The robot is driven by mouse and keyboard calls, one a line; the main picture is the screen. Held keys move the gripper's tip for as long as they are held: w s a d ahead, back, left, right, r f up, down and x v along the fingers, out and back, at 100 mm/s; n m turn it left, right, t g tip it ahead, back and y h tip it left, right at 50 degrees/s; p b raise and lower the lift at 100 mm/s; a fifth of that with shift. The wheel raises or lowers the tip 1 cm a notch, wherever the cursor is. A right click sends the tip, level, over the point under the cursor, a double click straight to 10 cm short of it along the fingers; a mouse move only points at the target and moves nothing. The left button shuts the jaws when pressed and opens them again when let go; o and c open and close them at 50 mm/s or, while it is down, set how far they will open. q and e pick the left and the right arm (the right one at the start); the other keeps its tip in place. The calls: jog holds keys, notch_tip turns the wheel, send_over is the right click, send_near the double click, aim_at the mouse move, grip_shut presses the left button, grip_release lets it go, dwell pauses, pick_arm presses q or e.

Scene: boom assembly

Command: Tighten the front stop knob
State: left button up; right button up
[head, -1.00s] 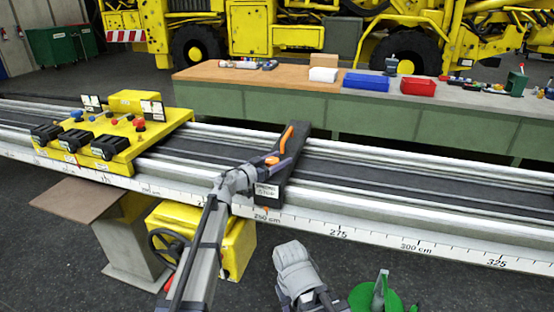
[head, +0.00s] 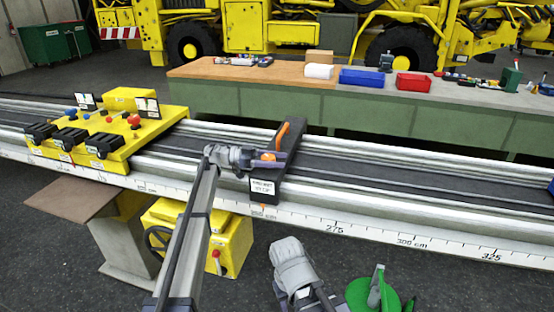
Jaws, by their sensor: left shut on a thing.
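The front stop (head: 264,187) is a dark block lying across the rail, with a white label on its near end. An orange knob (head: 268,157) sits on its upper face. An orange lever or handle (head: 283,133) shows farther back on the block. My left gripper (head: 272,160) reaches in from the left and is shut on the orange knob, its fingers around it. The fingers partly hide the knob. My right arm (head: 293,268) shows at the bottom middle; its gripper fingertips are not clearly seen.
A yellow carriage (head: 140,139) with black handles and coloured knobs sits on the rail at left. The rail (head: 400,222) with its cm scale runs across. A green round object (head: 372,293) is at the bottom right.

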pick_arm(q)
jog(key=shift+s+m+g+y, duration=0.15)
jog(key=shift+m+g+y, duration=0.2)
jog(key=shift+m+g, duration=0.55)
jog(key=shift+s+m+g+y, duration=0.15)
jog(key=shift+m+g+y, duration=0.3)
jog(key=shift+g, duration=0.75)
jog(key=shift+s, duration=0.1)
jog(key=o, duration=1.4)
jog(key=shift+c, duration=0.2)
